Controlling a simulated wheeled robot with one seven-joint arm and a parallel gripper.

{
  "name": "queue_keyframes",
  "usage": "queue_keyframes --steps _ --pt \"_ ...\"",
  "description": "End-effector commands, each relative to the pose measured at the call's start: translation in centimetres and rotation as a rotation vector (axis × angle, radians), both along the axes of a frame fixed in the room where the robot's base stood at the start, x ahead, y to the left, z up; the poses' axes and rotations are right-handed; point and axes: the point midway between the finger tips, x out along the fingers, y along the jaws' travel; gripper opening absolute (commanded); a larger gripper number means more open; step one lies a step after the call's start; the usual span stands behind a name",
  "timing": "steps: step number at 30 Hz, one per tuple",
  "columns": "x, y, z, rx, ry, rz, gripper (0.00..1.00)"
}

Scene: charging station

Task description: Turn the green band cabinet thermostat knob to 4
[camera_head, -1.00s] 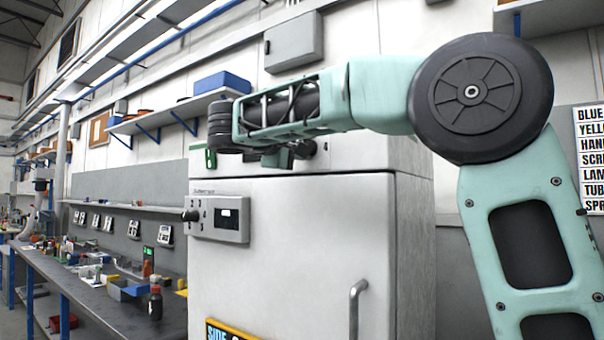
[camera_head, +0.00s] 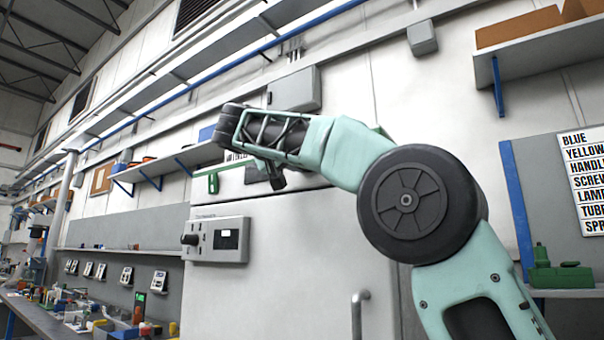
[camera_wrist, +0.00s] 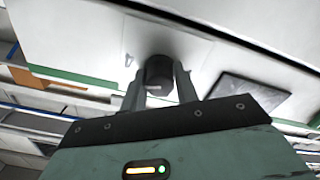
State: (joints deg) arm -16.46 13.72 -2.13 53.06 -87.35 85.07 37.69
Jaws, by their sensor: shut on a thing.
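The thermostat knob (camera_wrist: 159,70) is a dark round knob on a pale panel in the wrist view, with a small light mark low on it. My gripper (camera_wrist: 160,84) has its two grey fingers on either side of the knob and is shut on it. A small dark mark sits on the panel left of the knob; I cannot read any number. In the head view my gripper (camera_head: 276,181) is dark and small against the upper cabinet (camera_head: 300,225), and the knob is hidden there. A green band piece (camera_head: 213,183) shows at the cabinet's upper left.
A control panel (camera_head: 217,240) with its own black knob (camera_head: 190,239) is on the cabinet front below. A door handle (camera_head: 358,318) stands out at right. A grey wall box (camera_head: 294,90) and shelf (camera_head: 170,163) are behind. A cluttered bench (camera_head: 60,315) is at left.

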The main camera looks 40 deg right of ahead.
Motion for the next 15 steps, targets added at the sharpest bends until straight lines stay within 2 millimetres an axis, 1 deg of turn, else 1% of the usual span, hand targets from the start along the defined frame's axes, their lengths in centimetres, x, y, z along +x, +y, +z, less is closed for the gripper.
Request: queue_keyframes --steps 1,9,15 --pt "0.09 0.13 -0.52 0.014 -0.031 0.001 0.07" --pt "0.07 0.08 -0.33 0.065 -0.172 0.001 0.07" --pt "0.08 0.09 -0.22 0.084 -0.225 0.001 0.07"
